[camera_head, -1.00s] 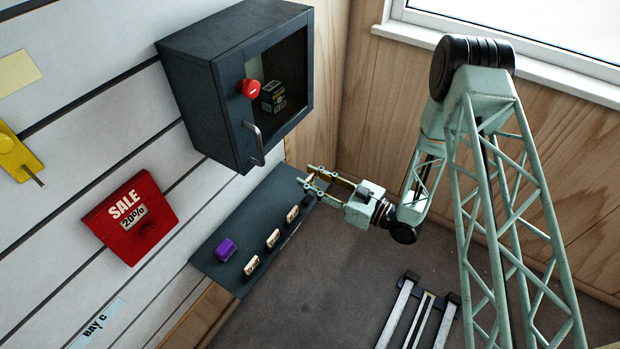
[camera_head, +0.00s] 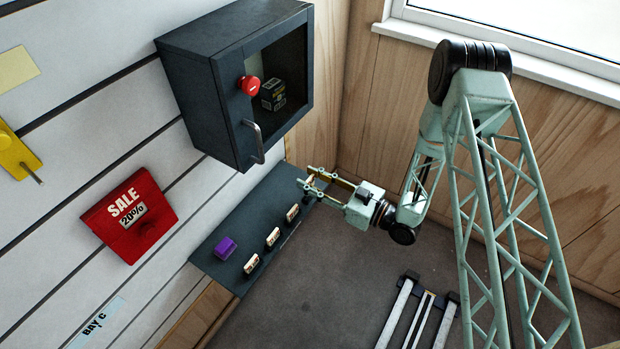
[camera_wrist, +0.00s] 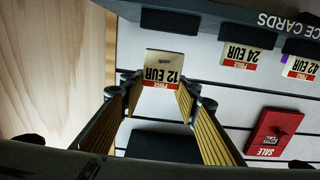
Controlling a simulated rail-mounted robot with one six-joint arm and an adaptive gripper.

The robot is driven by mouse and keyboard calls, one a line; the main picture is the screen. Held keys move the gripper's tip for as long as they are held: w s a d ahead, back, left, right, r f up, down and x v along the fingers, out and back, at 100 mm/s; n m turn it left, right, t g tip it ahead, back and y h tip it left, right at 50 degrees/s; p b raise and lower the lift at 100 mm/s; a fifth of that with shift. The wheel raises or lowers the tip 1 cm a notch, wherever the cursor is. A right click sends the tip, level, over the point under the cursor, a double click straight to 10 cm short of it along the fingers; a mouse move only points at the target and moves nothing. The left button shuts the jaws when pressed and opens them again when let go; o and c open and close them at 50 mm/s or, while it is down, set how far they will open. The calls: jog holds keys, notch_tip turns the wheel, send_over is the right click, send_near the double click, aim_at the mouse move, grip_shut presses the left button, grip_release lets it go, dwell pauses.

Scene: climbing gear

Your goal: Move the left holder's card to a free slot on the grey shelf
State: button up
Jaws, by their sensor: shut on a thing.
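My gripper (camera_head: 310,183) is at the upper-right end of the dark grey shelf (camera_head: 258,208) in the head view. In the wrist view its fingertips (camera_wrist: 165,94) are shut on a small white-and-red card reading "12 EUR" (camera_wrist: 163,70), upside down there. A dark holder block (camera_wrist: 170,22) is just above the card in that picture, with a narrow pale gap between them. Cards reading "24 EUR" (camera_wrist: 239,58) and "42 EUR" (camera_wrist: 300,66) are at other holders. In the head view, three cards stand along the shelf: upper (camera_head: 292,214), middle (camera_head: 273,237) and lower (camera_head: 251,264).
A purple block (camera_head: 225,249) lies on the shelf near its lower end. A dark cabinet (camera_head: 195,95) with a red knob (camera_head: 251,85) and handle hangs above the shelf's far end, close to my gripper. A red sale sign (camera_head: 145,235) is on the slatted wall.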

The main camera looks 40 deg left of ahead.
jog(key=shift+f+b, duration=0.8)
jog(key=shift+f, duration=0.95)
jog(key=shift+f, duration=0.15)
jog(key=o, duration=0.8)
jog(key=shift+o, duration=0.2)
jog(key=shift+d, duration=0.1)
jog(key=d, duration=1.1)
jog(key=shift+w+d, duration=0.35)
jog(key=shift+d, duration=0.05)
jog(key=shift+w, duration=0.1)
dwell(0.5)
